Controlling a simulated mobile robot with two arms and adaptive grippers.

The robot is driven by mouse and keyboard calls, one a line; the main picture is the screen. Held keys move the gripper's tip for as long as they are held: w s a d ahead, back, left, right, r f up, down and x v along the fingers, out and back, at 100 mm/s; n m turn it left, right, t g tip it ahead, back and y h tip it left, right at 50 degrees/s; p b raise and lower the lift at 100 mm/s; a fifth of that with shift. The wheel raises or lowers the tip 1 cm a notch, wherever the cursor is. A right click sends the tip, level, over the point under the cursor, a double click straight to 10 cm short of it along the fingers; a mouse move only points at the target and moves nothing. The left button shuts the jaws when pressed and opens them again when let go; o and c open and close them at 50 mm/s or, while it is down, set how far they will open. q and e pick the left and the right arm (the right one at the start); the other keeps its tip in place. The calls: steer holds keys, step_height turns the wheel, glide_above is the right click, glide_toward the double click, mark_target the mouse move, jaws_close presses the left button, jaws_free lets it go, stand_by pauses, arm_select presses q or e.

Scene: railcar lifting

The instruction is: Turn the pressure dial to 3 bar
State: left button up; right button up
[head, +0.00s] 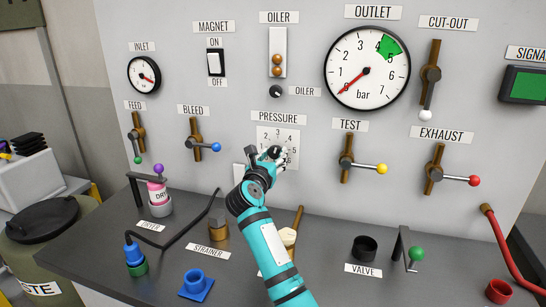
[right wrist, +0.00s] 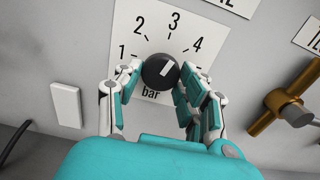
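The pressure dial shows in the right wrist view as a round black knob (right wrist: 160,71) on a white scale plate (right wrist: 150,30). Its white pointer line slants up and right, between the 3 and 4 marks. My right gripper (right wrist: 161,74) has its fingers on both sides of the knob and appears closed on it. In the head view my right gripper (head: 272,156) covers the dial and part of its scale plate (head: 278,133), below the PRESSURE label (head: 278,118). My left gripper is out of view.
The outlet gauge (head: 367,67) has its red needle near 0. The bleed valve (head: 196,140) and test valve (head: 347,158) flank the dial. A white block (head: 239,172) sits just left of it. The counter below holds a dryer (head: 157,194), strainer parts and a valve socket (head: 364,248).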

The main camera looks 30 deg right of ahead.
steer(key=c, duration=0.4)
steer(key=n+p, duration=0.2)
steer(key=p, duration=0.1)
steer(key=shift+r+n, duration=0.25)
steer(key=shift+n, duration=0.05)
steer(key=shift+f+n+p, duration=0.15)
steer(key=shift+n+p, duration=0.25)
steer(key=shift+p, duration=0.05)
steer(key=o, duration=1.2)
steer(key=shift+v, duration=3.75)
